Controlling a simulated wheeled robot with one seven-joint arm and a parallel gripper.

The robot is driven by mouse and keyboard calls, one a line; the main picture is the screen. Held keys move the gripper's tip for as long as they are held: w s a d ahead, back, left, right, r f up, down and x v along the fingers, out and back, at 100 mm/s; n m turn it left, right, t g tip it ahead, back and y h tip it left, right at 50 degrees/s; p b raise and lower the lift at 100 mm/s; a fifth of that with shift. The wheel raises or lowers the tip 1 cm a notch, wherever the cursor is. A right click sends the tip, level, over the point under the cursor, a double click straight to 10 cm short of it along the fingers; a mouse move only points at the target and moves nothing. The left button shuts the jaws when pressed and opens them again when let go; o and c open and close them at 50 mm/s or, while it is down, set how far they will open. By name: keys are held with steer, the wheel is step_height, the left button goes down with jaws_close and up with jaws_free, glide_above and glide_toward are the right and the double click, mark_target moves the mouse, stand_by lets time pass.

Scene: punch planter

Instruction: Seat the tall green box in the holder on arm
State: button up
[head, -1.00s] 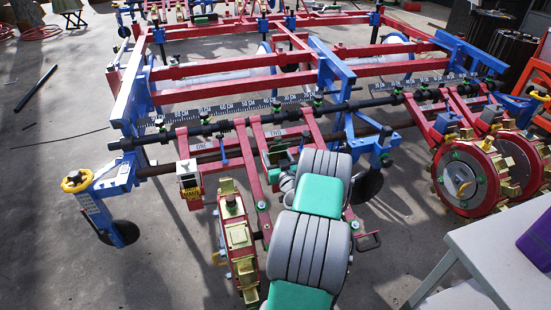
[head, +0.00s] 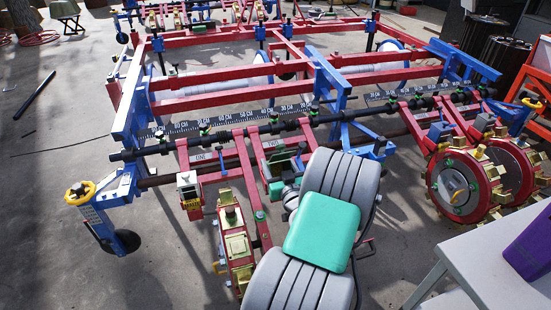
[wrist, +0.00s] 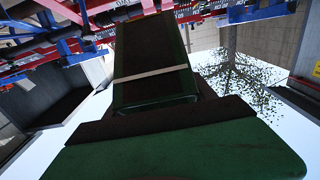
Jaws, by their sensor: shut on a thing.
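The tall green box (wrist: 150,68) fills the upper middle of the wrist view, dark-faced with green edges and a pale band across it. My gripper (wrist: 165,122) is shut on it at its near end; the fingertips are not clearly seen. In the head view a dark green part (head: 283,162), which appears to be the box, shows beside the red arm marked TWO (head: 272,146), just beyond my wrist. My own arm hides much of this spot. I cannot make out the holder or whether the box touches it.
The red and blue planter frame (head: 225,95) spans the view. Gold-toothed wheels (head: 465,185) stand at right, and a gold-and-red row unit (head: 236,245) stands left of my arm. A white table (head: 500,262) with a purple box (head: 530,245) is at lower right. Concrete floor is open at left.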

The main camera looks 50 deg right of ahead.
steer(key=shift+s+a+r, duration=0.2)
steer(key=shift+a+r, duration=0.05)
steer(key=shift+a, duration=0.05)
steer(key=w+a+n+g+y+b, duration=0.1)
steer(key=w+a+n+y, duration=0.1)
steer(key=w, duration=0.6)
steer(key=w+a+f+n+g+y+b, duration=0.1)
steer(key=w+a+n+y+b, duration=0.1)
steer(key=w+y, duration=0.3)
steer(key=w+a, duration=0.1)
steer(key=w, duration=0.2)
steer(key=shift+a+n+b, duration=0.15)
steer(key=shift+n+b, duration=0.15)
steer(key=w+d, duration=0.1)
steer(key=w+n+g+y, duration=0.1)
steer(key=w, duration=0.1)
steer(key=w+d+y, duration=0.1)
steer(key=w, duration=0.1)
steer(key=shift+d, duration=0.35)
steer(key=w+d+g, duration=0.1)
steer(key=d, duration=0.6)
steer(key=shift+w+g, duration=0.2)
steer(key=shift+g, duration=0.1)
steer(key=s+d+f+m+g+h, duration=0.3)
steer(key=s+d+f+m+g, duration=0.1)
steer(key=s, duration=0.5)
steer(key=shift+s+d+f+m+g+h, duration=0.2)
steer(key=shift+d+f+m+g+h, duration=0.2)
steer(key=shift+d+f+m, duration=0.55)
steer(key=shift+r, duration=0.2)
